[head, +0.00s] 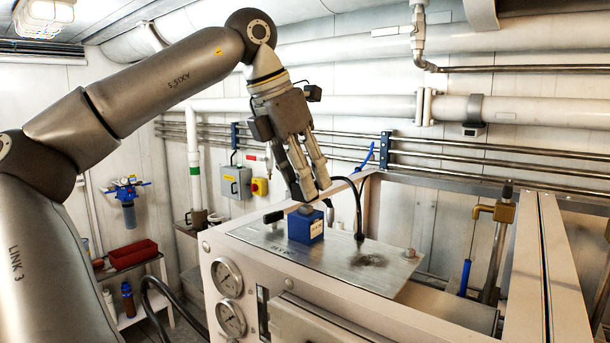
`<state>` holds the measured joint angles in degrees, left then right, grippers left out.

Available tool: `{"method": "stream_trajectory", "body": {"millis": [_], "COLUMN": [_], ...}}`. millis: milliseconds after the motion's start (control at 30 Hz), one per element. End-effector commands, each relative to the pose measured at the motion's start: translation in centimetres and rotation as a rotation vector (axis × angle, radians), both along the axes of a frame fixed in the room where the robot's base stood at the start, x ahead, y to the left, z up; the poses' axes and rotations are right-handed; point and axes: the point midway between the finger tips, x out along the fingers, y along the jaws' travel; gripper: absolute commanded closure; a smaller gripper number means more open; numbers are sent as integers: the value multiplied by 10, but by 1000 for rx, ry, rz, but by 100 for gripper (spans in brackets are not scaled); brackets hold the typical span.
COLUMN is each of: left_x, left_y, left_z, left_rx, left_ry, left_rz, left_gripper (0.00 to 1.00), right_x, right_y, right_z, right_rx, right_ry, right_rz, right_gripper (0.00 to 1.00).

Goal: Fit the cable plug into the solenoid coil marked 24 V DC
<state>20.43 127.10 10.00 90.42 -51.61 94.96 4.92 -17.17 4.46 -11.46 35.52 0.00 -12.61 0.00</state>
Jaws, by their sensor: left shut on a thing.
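A blue solenoid coil (300,228) stands upright on the metal top plate of a white machine. A pale label on its side is too small to read, and I see no other coil. My left gripper (312,193) points down just above the coil, its fingers shut on the cable plug, which is mostly hidden between them. The black cable (357,205) arcs from the fingers to the right and down to the plate. I cannot tell whether the plug touches the coil. My right gripper is out of view.
The metal plate (385,257) has a dark smudge and free room right of the coil. A black knob (273,217) stands left of the coil. Gauges (228,278) sit on the machine front. A brass valve (495,212) and pale frame rails stand at right.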

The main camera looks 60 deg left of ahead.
Motion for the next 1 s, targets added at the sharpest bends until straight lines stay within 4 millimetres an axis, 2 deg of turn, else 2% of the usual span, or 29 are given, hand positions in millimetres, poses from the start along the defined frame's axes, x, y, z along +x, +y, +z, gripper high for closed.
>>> {"method": "stream_trajectory", "body": {"millis": [1000], "left_x": [0], "left_y": [0], "left_z": [0], "left_rx": [0], "left_ry": [0], "left_rz": [-1], "left_gripper": [84], "right_x": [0], "right_y": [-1], "right_z": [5], "right_rx": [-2], "right_ry": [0], "right_rz": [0], "right_gripper": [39]}}
